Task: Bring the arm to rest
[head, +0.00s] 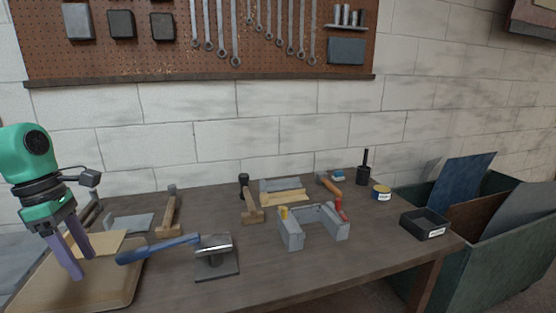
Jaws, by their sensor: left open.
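My left gripper (72,249) shows at the left edge of the head view, on a green and black arm end. Its two purple fingers point down and stand apart, with nothing seen between them. They are over the tan board (121,288) at the left end of the workbench (330,268). A pale yellow sheet (103,244) lies behind the fingers on the board. I cannot tell whether the fingertips touch the board. My right gripper is not in view.
A green bin (481,261) stands beyond the bench.

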